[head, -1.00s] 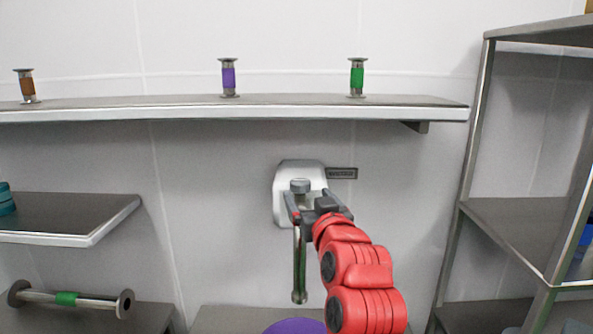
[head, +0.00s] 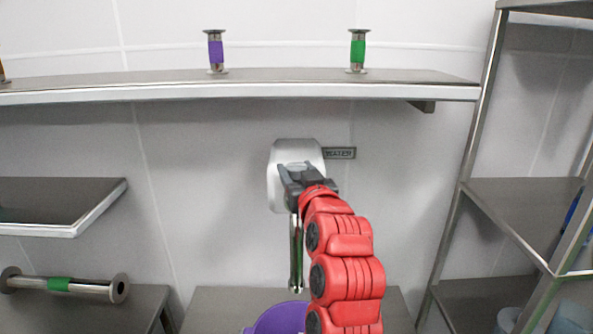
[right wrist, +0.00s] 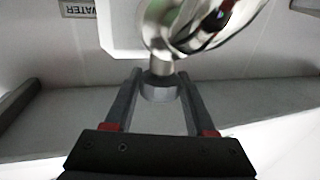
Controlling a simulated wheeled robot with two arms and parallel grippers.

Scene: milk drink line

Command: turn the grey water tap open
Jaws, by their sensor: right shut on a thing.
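The water tap has a pale wall plate (head: 283,193) and a shiny spout (head: 296,257) hanging straight down, beside a WATER label (head: 340,153). My right gripper (head: 296,174) is at the top of the tap, in front of the plate, and hides the grey knob in the head view. In the right wrist view the grey knob (right wrist: 159,90) sits between the two fingers of my right gripper (right wrist: 160,76), which is shut on it. The shiny tap body (right wrist: 200,25) is just beyond. How far the knob is turned cannot be told. My left gripper is not in view.
A purple bucket (head: 276,320) stands below the spout, partly hidden by my right arm. A long wall shelf (head: 250,91) above holds a purple-banded (head: 215,52) and a green-banded (head: 358,51) pipe piece. A metal rack (head: 470,180) stands at the right.

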